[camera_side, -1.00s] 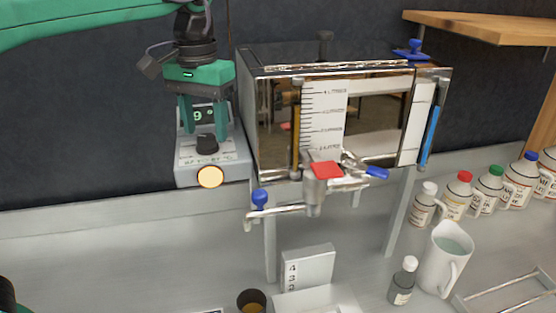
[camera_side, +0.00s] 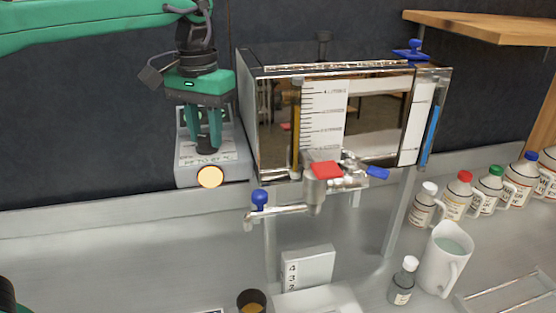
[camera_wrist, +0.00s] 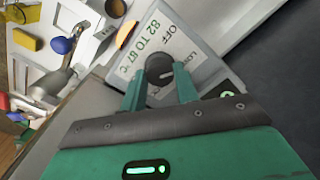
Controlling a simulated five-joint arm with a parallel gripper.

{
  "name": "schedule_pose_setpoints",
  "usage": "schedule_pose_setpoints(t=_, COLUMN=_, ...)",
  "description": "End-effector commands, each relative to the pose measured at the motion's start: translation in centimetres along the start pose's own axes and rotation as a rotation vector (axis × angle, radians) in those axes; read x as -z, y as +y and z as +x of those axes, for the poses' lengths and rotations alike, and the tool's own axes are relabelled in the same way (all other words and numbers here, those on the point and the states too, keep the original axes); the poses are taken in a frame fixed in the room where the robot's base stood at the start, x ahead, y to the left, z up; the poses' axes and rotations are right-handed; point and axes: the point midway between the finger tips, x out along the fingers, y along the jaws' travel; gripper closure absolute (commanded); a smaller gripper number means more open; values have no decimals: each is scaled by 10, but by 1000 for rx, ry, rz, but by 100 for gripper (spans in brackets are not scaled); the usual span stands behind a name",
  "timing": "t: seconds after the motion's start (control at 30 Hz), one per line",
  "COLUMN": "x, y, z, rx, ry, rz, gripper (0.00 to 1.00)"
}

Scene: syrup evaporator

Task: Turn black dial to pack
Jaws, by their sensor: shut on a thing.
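The black dial (camera_side: 206,151) sits on the front of a grey control box (camera_side: 183,178) left of the evaporator. It also shows in the wrist view (camera_wrist: 159,68), with a short light mark on its face. Around it the panel reads "OFF" and "82 TO 87 °C"; other lettering is partly hidden by my fingers. My gripper (camera_side: 206,143) comes down from above, its two green fingers on either side of the dial, shut on it. In the wrist view my gripper (camera_wrist: 160,88) covers the near side of the dial. The box's digital display is mostly hidden.
A round glowing lamp (camera_side: 210,176) is on the box's lower front. The shiny evaporator tank (camera_side: 375,120) stands close to the right, with a blue-handled tap (camera_side: 260,200) below it. Bottles (camera_side: 458,194) and a white jug (camera_side: 446,258) stand farther right.

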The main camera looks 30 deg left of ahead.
Motion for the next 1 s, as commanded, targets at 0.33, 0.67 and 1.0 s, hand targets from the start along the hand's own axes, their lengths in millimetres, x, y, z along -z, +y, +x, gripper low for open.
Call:
schedule_pose_setpoints(t=0.33, x=0, y=0, z=0, rx=0, ry=0, rz=107, gripper=92)
schedule_pose_setpoints(t=0.67, x=0, y=0, z=0, rx=0, ry=0, rz=359, gripper=92)
schedule_pose_setpoints(t=1.0, x=0, y=0, z=0, rx=0, ry=1, rz=681, gripper=92)
